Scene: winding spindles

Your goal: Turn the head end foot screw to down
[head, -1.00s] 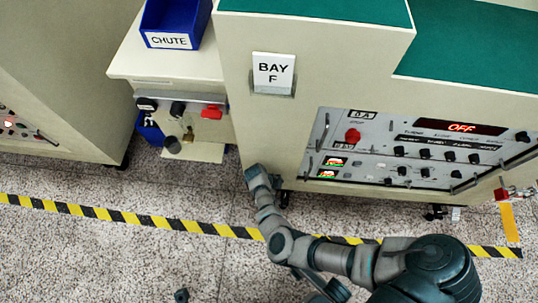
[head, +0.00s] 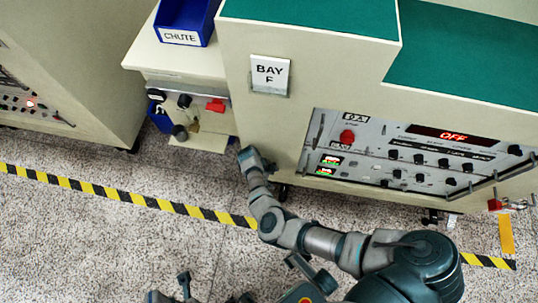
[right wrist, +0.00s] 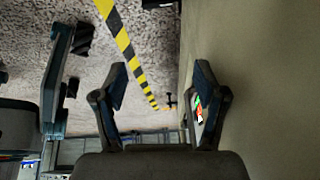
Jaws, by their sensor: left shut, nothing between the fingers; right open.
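The bay F cabinet stands on dark foot screws. One foot screw (head: 283,191) is under its left part and another (head: 432,217) is further right; no label tells which is the head end one. My right gripper (head: 248,157) is at the cabinet's lower left corner, left of the nearer foot and apart from it. In the right wrist view its two fingers (right wrist: 160,92) are spread and empty, with the cabinet wall close on the right. My left gripper (head: 171,288) is low at the bottom edge, partly cut off, shut and empty, far from the feet.
The cabinet panel (head: 380,150) carries knobs and a red OFF display. A side bench with a blue CHUTE bin (head: 184,20) adjoins on the left. A yellow tag (head: 506,234) hangs at the right. Striped tape (head: 130,197) crosses the open speckled floor.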

